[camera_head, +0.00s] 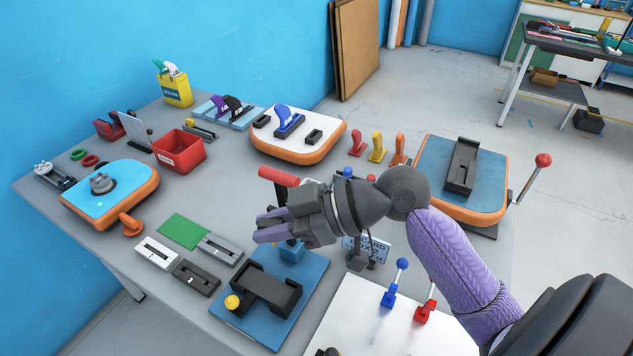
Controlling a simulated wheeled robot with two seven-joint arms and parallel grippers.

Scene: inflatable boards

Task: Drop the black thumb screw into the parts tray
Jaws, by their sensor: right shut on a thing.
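My right gripper (262,228) reaches in from the right, its purple fingers pointing left above the table. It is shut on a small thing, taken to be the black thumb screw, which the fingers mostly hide. A red open-topped bin (180,152), which looks like the parts tray, stands on the table behind and to the left of the gripper, clearly apart from it. My left gripper is not in view.
Below the gripper is a blue board (312,268) with a black fixture (262,290) and yellow knob. A green plate (184,231) and grey slotted blocks lie to its left. A round-cornered blue board (130,183) stands far left. Bare table lies between the gripper and the bin.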

